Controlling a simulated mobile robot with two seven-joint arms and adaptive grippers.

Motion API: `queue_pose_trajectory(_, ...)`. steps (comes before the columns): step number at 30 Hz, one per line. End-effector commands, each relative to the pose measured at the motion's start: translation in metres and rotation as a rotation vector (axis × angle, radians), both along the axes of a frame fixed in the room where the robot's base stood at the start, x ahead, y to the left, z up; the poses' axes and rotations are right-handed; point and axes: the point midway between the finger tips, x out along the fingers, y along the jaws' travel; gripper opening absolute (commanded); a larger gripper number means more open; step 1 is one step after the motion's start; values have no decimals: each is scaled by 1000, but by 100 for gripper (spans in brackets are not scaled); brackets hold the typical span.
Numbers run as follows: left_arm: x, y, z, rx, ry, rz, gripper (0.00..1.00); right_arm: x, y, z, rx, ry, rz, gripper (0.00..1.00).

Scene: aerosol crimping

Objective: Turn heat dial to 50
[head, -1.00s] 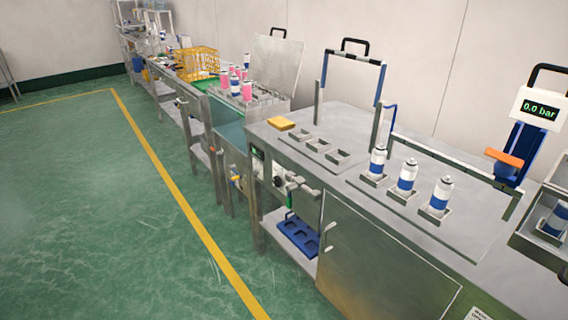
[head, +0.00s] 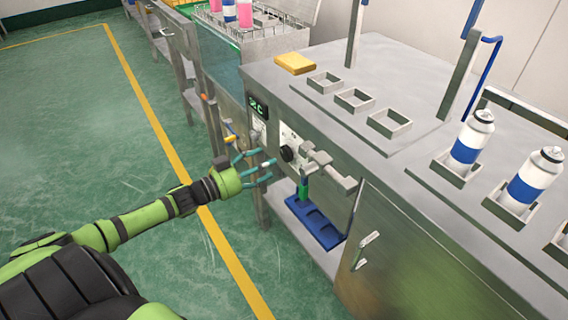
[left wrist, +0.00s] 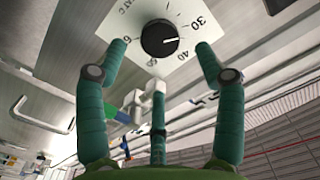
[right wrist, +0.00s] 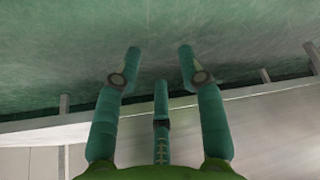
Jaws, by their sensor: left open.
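The heat dial is a round black knob (head: 287,153) on a pale scale plate on the bench's front panel. In the left wrist view the dial (left wrist: 159,38) shows close up, with 30, 40 and 50 printed around it. Its white mark points right, between 30 and 40. My left gripper (head: 268,165) is open just in front of the panel, left of the dial in the head view. In the left wrist view the fingertips (left wrist: 160,46) stand apart on either side of the dial; contact is not clear. My right gripper (right wrist: 160,50) is open and empty over the floor.
A small dark display (head: 258,107) sits above the dial; its reading is unclear. Grey valve-like fittings (head: 328,172) stick out to the dial's right. A blue tray (head: 315,222) lies on the shelf below. A yellow sponge-like block (head: 295,63) and cans (head: 472,138) stand on the bench top.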

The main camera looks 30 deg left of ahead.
Motion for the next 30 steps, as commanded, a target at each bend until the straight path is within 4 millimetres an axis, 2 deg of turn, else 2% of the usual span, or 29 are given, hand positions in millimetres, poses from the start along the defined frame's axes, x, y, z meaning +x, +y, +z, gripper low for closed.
queue_pose_trajectory(15,55,-23,2,0,-4,-1,69,-1,3,-1,-2,35,-7,40)
queue_pose_trajectory(21,63,-26,2,0,-2,-2,69,0,3,0,-2,37,-8,40)
queue_pose_trajectory(28,63,-27,1,1,-1,-1,69,1,3,1,-2,36,-8,40)
queue_pose_trajectory(29,63,-26,1,1,-1,-1,65,1,3,1,-2,36,-8,40)
queue_pose_trajectory(30,63,-26,1,1,-1,-1,49,1,3,1,-2,36,-8,40)
